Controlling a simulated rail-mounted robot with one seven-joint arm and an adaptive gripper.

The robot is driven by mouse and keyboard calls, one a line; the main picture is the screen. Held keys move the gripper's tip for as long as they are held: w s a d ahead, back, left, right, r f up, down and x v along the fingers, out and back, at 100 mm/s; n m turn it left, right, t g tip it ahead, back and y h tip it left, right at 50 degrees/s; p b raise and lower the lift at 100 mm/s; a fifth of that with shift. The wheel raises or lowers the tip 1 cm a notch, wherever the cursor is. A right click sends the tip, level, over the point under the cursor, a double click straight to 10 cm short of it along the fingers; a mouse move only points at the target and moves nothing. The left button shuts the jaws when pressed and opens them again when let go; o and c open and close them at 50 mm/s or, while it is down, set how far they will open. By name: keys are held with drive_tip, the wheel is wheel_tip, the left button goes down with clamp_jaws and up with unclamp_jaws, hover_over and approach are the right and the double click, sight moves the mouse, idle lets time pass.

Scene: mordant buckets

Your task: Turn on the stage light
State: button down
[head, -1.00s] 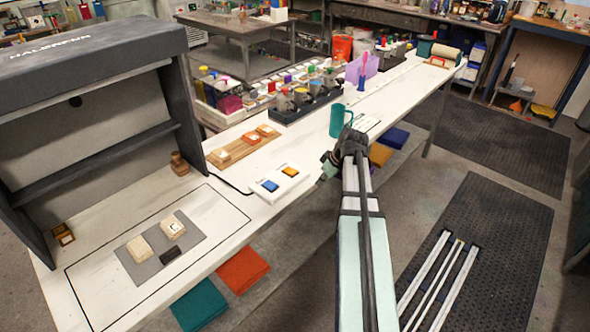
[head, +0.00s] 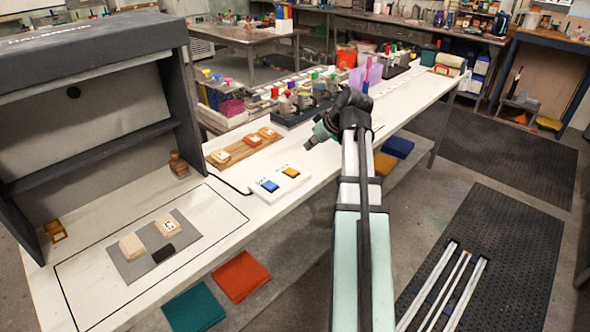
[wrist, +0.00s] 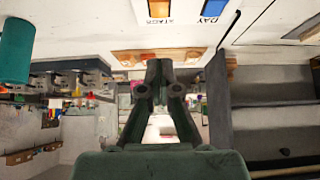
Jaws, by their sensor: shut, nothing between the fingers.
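A white switch box (head: 281,188) lies on the long white table, with a blue button (head: 269,185) on its left and an orange button (head: 290,172) on its right. In the wrist view, upside-down labels read STAGE by the orange button (wrist: 158,6) and DAY by the blue button (wrist: 214,9). My gripper (head: 308,146) is shut and empty, above and beyond the box, apart from it. Its closed fingers (wrist: 160,66) show in the wrist view below both buttons. A dark grey booth (head: 95,35) stands at the left; its inside looks dim.
A wooden strip (head: 240,150) with several square pieces lies behind the box. A grey mat (head: 145,262) with pale blocks lies inside a black outline at the front. A dark rack of buckets (head: 295,112) stands farther back. A teal cylinder (wrist: 14,50) shows in the wrist view.

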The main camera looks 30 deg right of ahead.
drive_tip(key=shift+f, duration=0.1)
drive_tip(key=p, duration=0.2)
hover_over(293, 171)
drive_tip(key=s, duration=0.2)
wheel_tip(293, 171, down, 7)
drive_tip(key=shift+w+f, duration=0.1)
drive_tip(key=shift+f, duration=0.1)
wheel_tip(293, 171, down, 2)
drive_tip(key=shift+f+p, duration=0.1)
drive_tip(key=shift+p, duration=0.4)
drive_tip(key=shift+s+d+f, duration=0.15)
drive_tip(key=shift+s+f, duration=0.05)
drive_tip(key=shift+f, duration=0.85)
